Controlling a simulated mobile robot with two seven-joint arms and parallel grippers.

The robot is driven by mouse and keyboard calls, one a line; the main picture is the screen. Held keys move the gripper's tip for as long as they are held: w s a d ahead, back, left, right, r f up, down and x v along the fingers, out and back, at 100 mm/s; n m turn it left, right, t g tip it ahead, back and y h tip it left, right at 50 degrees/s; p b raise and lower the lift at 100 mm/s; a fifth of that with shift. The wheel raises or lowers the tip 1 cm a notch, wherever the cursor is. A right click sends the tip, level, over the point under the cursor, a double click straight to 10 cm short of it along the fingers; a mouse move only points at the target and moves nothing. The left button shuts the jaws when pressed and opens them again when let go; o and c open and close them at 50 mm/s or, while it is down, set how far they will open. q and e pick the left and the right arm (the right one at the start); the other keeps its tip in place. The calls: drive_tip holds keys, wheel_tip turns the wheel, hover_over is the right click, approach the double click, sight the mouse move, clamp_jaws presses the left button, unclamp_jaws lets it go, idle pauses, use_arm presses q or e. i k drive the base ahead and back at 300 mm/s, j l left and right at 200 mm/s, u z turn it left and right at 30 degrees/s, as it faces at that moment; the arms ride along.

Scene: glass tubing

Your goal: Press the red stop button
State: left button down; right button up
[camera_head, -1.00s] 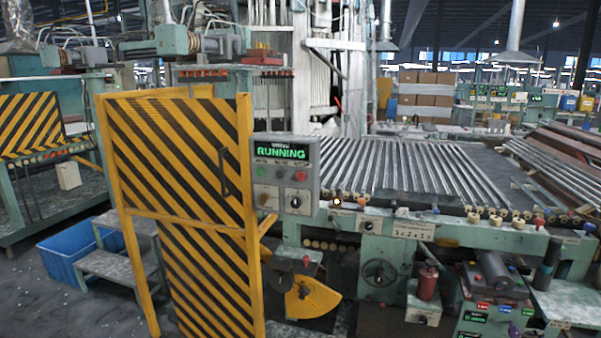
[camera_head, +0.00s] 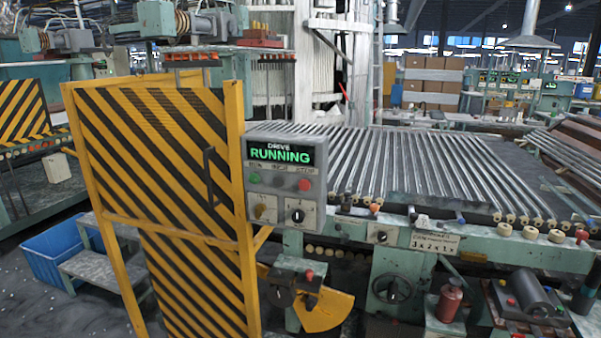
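A grey control box (camera_head: 283,219) is mounted at the right edge of the striped gate, near the middle of the view. Its display (camera_head: 280,154) reads "DRIVE RUNNING" in green and white letters. Below the display are a green button (camera_head: 254,178) on the left, a dark grey one in the middle and a red button (camera_head: 305,185) on the right. Two rotary knobs sit lower on the box, the right one black on a white plate (camera_head: 298,215). Neither of my grippers is in view.
A yellow and black striped gate (camera_head: 165,160) stands left of the box. Right of it, a green roller table (camera_head: 530,252) carries many glass tubes (camera_head: 400,165). A blue bin (camera_head: 55,252) and grey steps (camera_head: 105,272) are at the lower left. Grey floor shows at the lower left.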

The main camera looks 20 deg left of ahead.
sight(304, 185)
drive_tip(key=i+j, duration=0.2)
drive_tip(key=i, duration=0.25)
drive_tip(key=i+j, duration=0.2)
drive_tip(key=i, duration=0.25)
